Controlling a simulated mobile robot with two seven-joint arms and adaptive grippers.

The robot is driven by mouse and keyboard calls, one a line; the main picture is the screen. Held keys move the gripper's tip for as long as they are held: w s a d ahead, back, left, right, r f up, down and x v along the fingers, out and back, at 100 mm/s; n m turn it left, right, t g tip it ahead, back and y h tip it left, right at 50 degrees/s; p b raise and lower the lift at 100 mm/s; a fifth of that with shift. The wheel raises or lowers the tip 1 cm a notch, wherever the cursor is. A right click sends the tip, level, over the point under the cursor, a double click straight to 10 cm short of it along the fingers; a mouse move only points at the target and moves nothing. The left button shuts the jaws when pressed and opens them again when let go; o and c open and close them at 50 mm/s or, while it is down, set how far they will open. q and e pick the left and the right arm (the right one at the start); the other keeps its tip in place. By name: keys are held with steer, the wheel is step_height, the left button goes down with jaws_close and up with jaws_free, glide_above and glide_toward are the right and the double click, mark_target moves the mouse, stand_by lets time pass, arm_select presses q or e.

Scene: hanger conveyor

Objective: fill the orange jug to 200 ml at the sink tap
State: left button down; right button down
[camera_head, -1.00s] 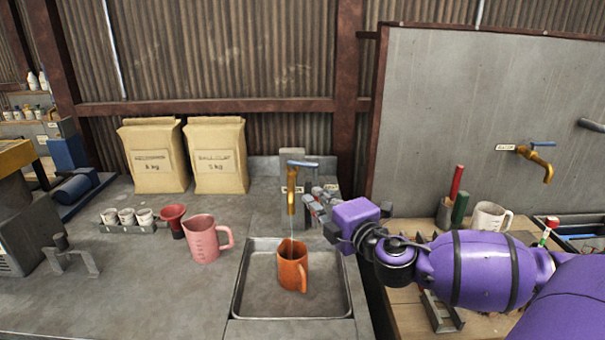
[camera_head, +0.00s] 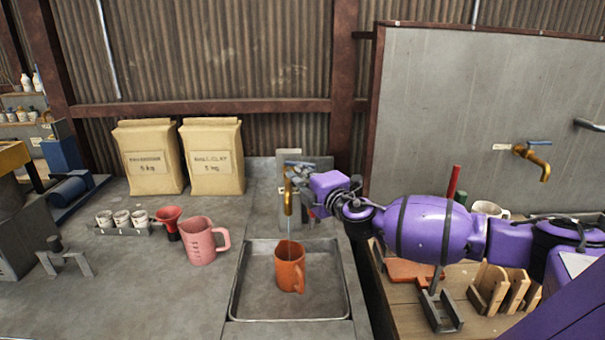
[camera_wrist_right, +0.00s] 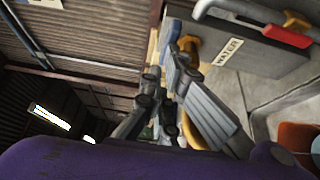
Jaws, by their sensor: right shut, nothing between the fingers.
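The orange jug (camera_head: 290,268) stands upright in the sink basin (camera_head: 335,300), under the brass sink tap (camera_head: 288,198). A stream of water (camera_head: 289,228) runs from the spout into the jug. The water level inside cannot be read. My right gripper (camera_head: 304,190) is shut and empty, right beside the tap and close to its blue lever (camera_head: 296,163). In the right wrist view its fingers (camera_wrist_right: 178,95) are by the brass tap and lever; contact cannot be told. Part of the jug (camera_wrist_right: 298,138) shows there at lower right. My left gripper is not in view.
A pink jug (camera_head: 199,243), a red funnel cup (camera_head: 168,222) and small white cups (camera_head: 122,218) stand left of the basin. Two paper bags (camera_head: 212,158) stand behind. A second tap (camera_head: 535,160) is on the right wall panel, above a wooden bench with tools.

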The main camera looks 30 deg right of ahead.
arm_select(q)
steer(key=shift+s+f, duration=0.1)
arm_select(e)
steer(key=d+n+y, duration=0.1)
steer(key=y, duration=0.1)
steer(key=d+n+y+b, duration=0.1)
steer(key=y, duration=0.1)
steer(key=shift+w+d+n, duration=0.15)
steer(key=shift+d+n, duration=0.15)
steer(key=shift+d, duration=0.05)
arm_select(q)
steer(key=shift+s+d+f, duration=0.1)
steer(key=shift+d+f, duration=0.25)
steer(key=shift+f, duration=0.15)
